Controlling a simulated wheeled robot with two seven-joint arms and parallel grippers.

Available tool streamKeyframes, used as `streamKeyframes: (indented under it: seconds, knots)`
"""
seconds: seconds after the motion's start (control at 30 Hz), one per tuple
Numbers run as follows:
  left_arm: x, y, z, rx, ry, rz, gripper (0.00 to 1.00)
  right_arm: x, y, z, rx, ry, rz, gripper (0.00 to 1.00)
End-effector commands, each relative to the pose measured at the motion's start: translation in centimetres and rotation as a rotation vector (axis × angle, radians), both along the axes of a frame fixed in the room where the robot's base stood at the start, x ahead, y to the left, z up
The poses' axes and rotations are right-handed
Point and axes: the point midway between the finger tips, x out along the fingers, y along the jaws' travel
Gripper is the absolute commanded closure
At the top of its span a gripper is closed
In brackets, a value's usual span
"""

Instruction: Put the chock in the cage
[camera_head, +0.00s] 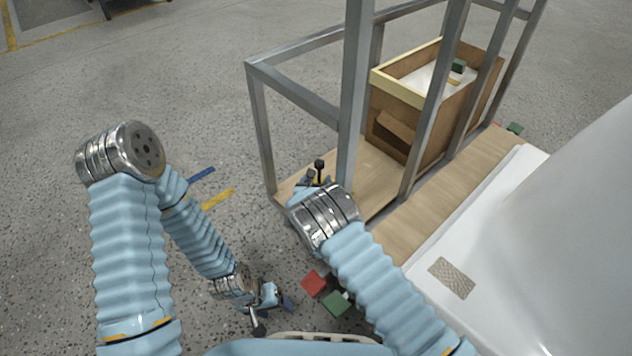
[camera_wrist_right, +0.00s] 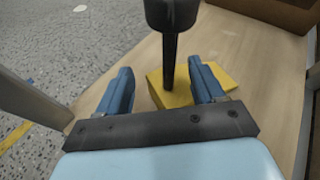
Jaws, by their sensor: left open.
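A yellow block (camera_wrist_right: 180,98) lies on a light wooden board (camera_wrist_right: 262,75). I take this block for the chock, but its full shape is partly hidden. My right gripper (camera_wrist_right: 160,66) is open over the board, with its blue fingers apart and the block near the right finger. I cannot tell whether they touch. In the head view the right gripper (camera_head: 318,180) is mostly hidden behind its wrist. The cage seems to be the grey metal frame (camera_head: 300,97) around the board. My left gripper (camera_head: 268,300) is open and empty, low above the floor.
An open wooden box (camera_head: 403,88) stands on the board inside the frame, with a green block (camera_head: 458,66) in it. A red block (camera_head: 314,284) and another green block (camera_head: 335,303) are near my left gripper. A large white shell (camera_head: 570,220) fills the right.

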Motion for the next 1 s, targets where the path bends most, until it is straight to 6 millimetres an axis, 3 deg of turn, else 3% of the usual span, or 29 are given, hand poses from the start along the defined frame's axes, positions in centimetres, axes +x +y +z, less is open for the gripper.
streamKeyframes:
  seconds: [0.27, 0.7, 1.0]
  knots:
    - [0.0, 0.0, 0.4, 0.001, -0.001, 0.0, 0.36, -0.8, 0.2, 0.5, -0.001, 0.001, 0.001, 0.32]
    - [0.0, 0.2, 1.5, 0.004, -0.003, 0.002, 0.36, -9.4, 1.6, 3.6, -0.001, 0.0, 0.003, 0.32]
    - [0.1, 0.2, 1.5, 0.005, -0.004, 0.003, 0.36, -11.2, 1.8, 4.1, -0.001, 0.0, 0.0, 0.32]
